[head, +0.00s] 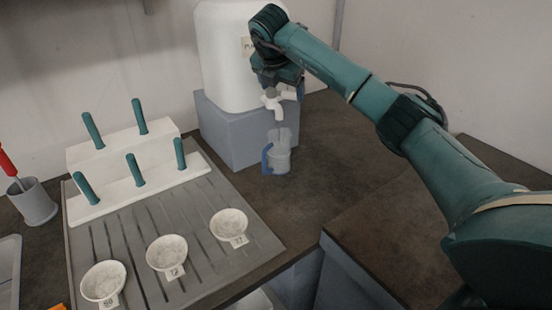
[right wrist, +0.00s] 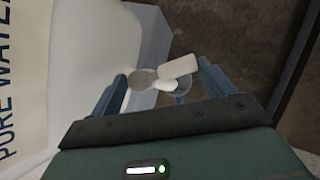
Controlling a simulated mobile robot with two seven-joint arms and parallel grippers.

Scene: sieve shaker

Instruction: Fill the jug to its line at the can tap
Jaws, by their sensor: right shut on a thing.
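The white water can (head: 225,60) stands on a grey block (head: 228,135) at the back. Its white tap (head: 270,103) juts out at the front right. The clear jug (head: 281,158) with a blue handle (head: 266,158) stands upright on the counter below the tap. Its water level and line are too small to tell. My right gripper (head: 285,88) is at the tap, shut on its white lever. In the right wrist view the tap (right wrist: 172,72) lies between the blue fingers, with part of the jug (right wrist: 183,88) behind it. My left gripper is out of view.
A grey ribbed mat (head: 200,265) at the left bears a white peg rack (head: 125,160) with teal pegs and three white bowls with number tags. A grey cup (head: 34,203) holds a red-handled tool. The dark counter right of the jug is clear.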

